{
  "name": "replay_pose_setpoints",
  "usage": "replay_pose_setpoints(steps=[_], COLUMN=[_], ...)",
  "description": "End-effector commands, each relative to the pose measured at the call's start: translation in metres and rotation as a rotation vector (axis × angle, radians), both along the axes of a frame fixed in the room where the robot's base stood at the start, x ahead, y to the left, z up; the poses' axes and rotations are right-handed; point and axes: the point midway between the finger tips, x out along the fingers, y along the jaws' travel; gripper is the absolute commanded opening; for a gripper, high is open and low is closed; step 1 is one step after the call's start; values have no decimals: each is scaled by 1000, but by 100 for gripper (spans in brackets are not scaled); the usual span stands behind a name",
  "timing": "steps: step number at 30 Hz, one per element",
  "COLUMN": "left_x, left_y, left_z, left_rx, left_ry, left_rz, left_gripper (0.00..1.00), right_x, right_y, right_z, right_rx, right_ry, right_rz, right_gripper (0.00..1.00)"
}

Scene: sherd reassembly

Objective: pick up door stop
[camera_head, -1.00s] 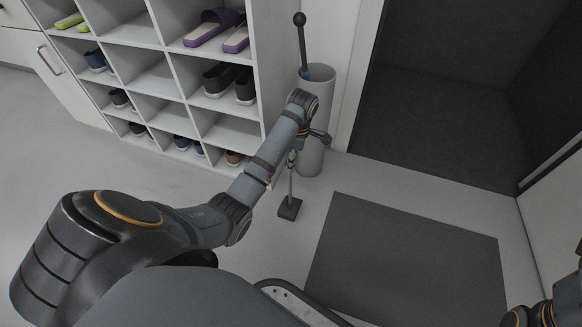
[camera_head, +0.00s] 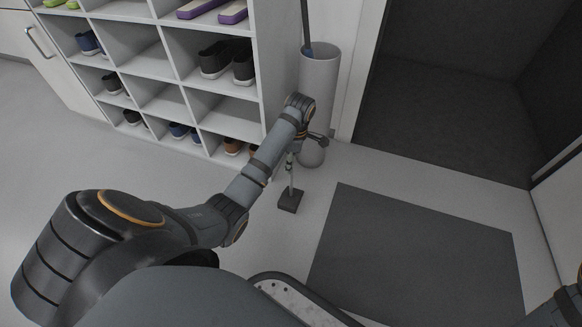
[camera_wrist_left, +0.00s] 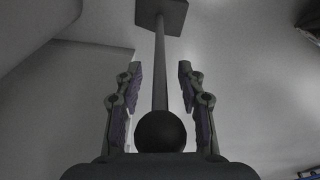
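The door stop (camera_head: 288,201) shows in the head view as a dark square block on the floor with a thin upright rod. In the left wrist view, its block (camera_wrist_left: 162,12) is at the top, far from the camera, and the rod (camera_wrist_left: 159,75) runs to a dark round knob (camera_wrist_left: 160,131). My left gripper (camera_head: 291,157) is above the block and points down. In the wrist view, the left gripper (camera_wrist_left: 160,90) is open, one finger on each side of the rod, with gaps to it. The knob lies low between the fingers. My right gripper is out of view.
A white shoe rack (camera_head: 215,120) stands left of the gripper. A grey cylindrical bin (camera_head: 320,75) with a dark stick (camera_head: 305,25) stands close behind it. A dark mat (camera_head: 415,255) lies to the right. A dark doorway opens beyond.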

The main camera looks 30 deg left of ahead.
Motion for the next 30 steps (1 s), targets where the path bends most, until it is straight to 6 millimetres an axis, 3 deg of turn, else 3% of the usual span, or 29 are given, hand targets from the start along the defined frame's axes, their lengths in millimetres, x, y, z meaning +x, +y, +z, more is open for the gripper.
replay_pose_setpoints(steps=[9, 18, 30], left_x=[0, 0, 0], left_y=[0, 0, 0], left_z=[-2, -2, 0], left_rx=[0, 1, 1], left_ry=[0, 0, -2], left_rz=[0, 0, 0], left_gripper=[38, 0, 0], right_x=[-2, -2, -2], right_y=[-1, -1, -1], right_z=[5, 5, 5], right_rx=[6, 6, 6], right_ry=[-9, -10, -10], right_rz=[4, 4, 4], right_gripper=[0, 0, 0])
